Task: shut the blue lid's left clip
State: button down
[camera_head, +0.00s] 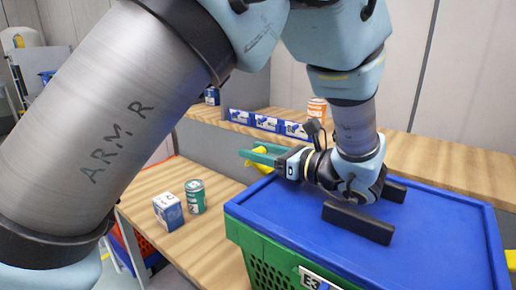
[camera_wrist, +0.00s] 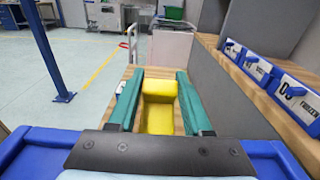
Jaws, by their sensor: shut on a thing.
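The blue lid (camera_head: 440,245) lies on a green tote (camera_head: 270,275). Its left clip is yellow (camera_head: 262,167) and sits at the lid's far left edge, sticking outward. The clip also shows in the wrist view (camera_wrist: 160,88), between the two teal fingers. My gripper (camera_head: 247,154) reaches left over the lid's edge and is shut on the clip, one finger on each side of it in the wrist view (camera_wrist: 157,74). The fingers and wrist hide part of the clip and where it meets the lid. A second yellow clip (camera_head: 511,260) shows at the right picture edge.
Two black handle bars (camera_head: 358,222) stand up from the lid close to my wrist. A wooden bench left of the tote holds a blue-and-white box (camera_head: 168,211) and a green can (camera_head: 195,196). Blue bins (camera_head: 266,122) and an orange can (camera_head: 317,110) stand on the shelf behind.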

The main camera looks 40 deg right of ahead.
aim_at(249, 164)
jog(key=shift+w+a+g+h+p, duration=0.15)
jog(key=shift+w+g+h+p, duration=0.2)
jog(key=shift+g+p, duration=0.85)
jog(key=shift+w+f+g+p, duration=0.25)
jog(key=shift+g+p, duration=0.35)
jog(key=shift+p, duration=0.35)
jog(key=g+p, duration=0.1)
jog(key=f+g+h+p, duration=0.1)
jog(key=g+p, duration=0.1)
jog(key=w+f+g+p, duration=0.1)
jog(key=shift+a+g+h, duration=0.15)
jog(key=shift+g+h, duration=0.1)
jog(key=shift+g, duration=0.05)
jog(key=g+p, duration=0.1)
jog(key=f+g+p, duration=0.1)
jog(key=p, duration=0.1)
jog(key=g+h+p, duration=0.1)
jog(key=shift+f+p, duration=0.25)
jog(key=shift+p, duration=0.15)
jog(key=shift+s+d+f+g+h+p, duration=0.15)
jog(key=shift+s+f+g+h+p, duration=0.55)
jog(key=shift+g, duration=1.15)
jog(key=shift+s+d+f+g+h+p, duration=0.1)
jog(key=shift+s+f+g+h+p, duration=0.2)
jog(key=shift+f+g+p, duration=1.2)
jog(key=shift+s+d+f+g+h+p, duration=0.15)
jog(key=shift+s+f+g+h+p, duration=0.25)
jog(key=shift+g, duration=1.85)
jog(key=shift+s+r, duration=0.1)
